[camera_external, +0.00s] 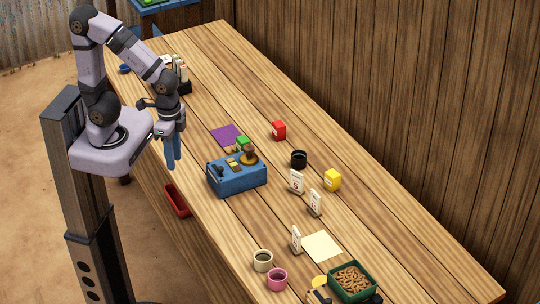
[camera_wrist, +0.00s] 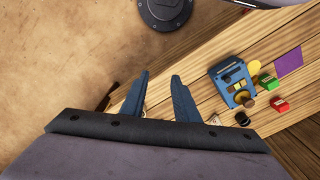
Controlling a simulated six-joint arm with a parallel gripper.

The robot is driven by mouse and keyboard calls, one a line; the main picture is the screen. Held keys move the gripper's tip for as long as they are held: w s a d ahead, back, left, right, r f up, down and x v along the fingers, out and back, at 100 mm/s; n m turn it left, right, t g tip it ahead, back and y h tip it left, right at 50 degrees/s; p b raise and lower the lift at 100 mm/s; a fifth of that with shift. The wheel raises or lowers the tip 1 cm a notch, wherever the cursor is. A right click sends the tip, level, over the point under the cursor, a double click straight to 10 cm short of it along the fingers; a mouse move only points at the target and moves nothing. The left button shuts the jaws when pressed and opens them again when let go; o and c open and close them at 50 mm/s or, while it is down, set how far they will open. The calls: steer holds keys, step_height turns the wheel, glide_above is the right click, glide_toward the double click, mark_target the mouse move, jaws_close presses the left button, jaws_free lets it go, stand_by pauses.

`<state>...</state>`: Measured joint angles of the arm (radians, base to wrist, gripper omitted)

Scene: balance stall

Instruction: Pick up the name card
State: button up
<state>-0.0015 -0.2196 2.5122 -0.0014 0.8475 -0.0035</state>
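Three small white upright cards on dark bases stand on the wooden table: one card (camera_external: 297,182) behind, another card (camera_external: 315,202) just in front of it to the right, and a third card (camera_external: 296,239) nearer the front. I cannot read them, so I cannot tell which is the name card. My gripper (camera_external: 173,163) hangs near the table's left edge, left of the blue box and well away from the cards. In the wrist view the blue fingers of my gripper (camera_wrist: 161,76) are apart with nothing between them. No card shows clearly in that view.
The blue balance box (camera_external: 237,180) stands between my gripper and the cards. A black cup (camera_external: 299,159), yellow block (camera_external: 332,180), red block (camera_external: 279,130), cream sheet (camera_external: 322,246), cream cup (camera_external: 262,260), pink cup (camera_external: 277,279) and green tray (camera_external: 372,284) stand around.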

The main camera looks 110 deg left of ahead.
steer(key=r, duration=0.2)
steer(key=m+t+h+b, duration=0.65)
steer(key=h+b, duration=0.25)
steer(key=b, duration=2.2)
glide_above(300, 244)
steer(key=s+a, duration=0.2)
steer(key=s, duration=0.1)
steer(key=a+f+m+b, duration=0.1)
steer(key=f, duration=0.8)
steer(key=f+m+t+h+b, duration=0.1)
steer(key=f+b, duration=0.1)
steer(key=f, duration=0.7)
steer(key=a+f+m+t+b, duration=0.1)
steer(key=f+m+b, duration=0.1)
steer(key=f, duration=0.7)
steer(key=shift+s+a+f+h, duration=0.25)
steer(key=shift+a+f+h, duration=0.1)
steer(key=shift+f+h, duration=0.05)
steer(key=shift+p+x, duration=1)
steer(key=shift+x, duration=2.65)
jaws_close()
